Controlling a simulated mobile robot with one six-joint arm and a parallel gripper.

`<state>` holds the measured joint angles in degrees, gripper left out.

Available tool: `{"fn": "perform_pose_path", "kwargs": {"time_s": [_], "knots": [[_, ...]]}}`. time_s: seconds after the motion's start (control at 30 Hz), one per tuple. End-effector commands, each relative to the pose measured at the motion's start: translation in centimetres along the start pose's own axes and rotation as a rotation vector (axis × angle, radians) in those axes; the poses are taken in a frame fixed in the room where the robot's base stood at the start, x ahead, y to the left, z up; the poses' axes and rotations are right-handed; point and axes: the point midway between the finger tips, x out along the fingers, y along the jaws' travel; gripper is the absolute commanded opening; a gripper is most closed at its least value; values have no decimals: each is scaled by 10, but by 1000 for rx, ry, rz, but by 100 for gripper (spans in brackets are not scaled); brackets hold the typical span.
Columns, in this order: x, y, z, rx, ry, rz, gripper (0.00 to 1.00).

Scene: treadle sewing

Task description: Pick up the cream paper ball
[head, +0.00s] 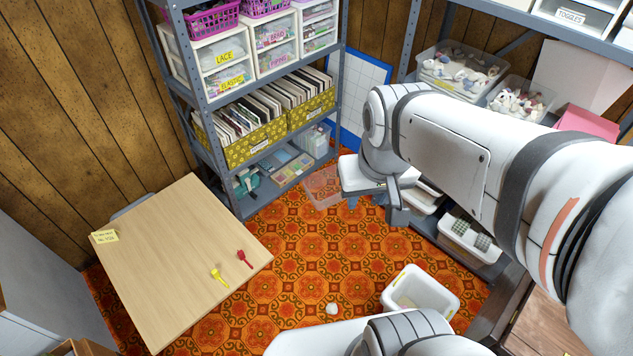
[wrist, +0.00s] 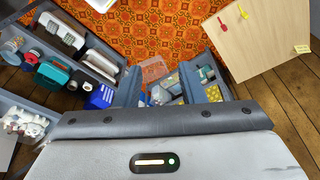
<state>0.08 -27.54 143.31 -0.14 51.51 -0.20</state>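A small cream paper ball (head: 332,308) lies on the orange patterned floor in the head view, low and just right of centre, close to the near white part of my own body. I cannot make it out in the wrist view. My arm reaches in from the right in the head view and its end hangs near the shelf, well above and behind the ball. My gripper (head: 376,197) is small and partly hidden there, and its fingers are not clear.
A white open bin (head: 420,291) stands right of the ball. A wooden table (head: 165,285) with a red and a yellow item is at left. A clear box (head: 322,188) sits on the floor by the grey shelf (head: 214,150). Open carpet lies between.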

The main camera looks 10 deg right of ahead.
Motion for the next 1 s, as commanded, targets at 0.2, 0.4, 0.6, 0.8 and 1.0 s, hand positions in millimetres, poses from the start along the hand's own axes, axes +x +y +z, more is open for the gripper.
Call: {"fn": "perform_pose_path", "kwargs": {"time_s": [0.2,0.4,0.6,0.8,1.0], "knots": [[7,0,-3,-2,-5,0,49],[56,4,-28,-5,-26,1,65],[136,3,-66,-28,-51,-1,71],[228,2,-96,-47,-75,-3,71],[330,1,-114,-69,-99,-5,71]]}}
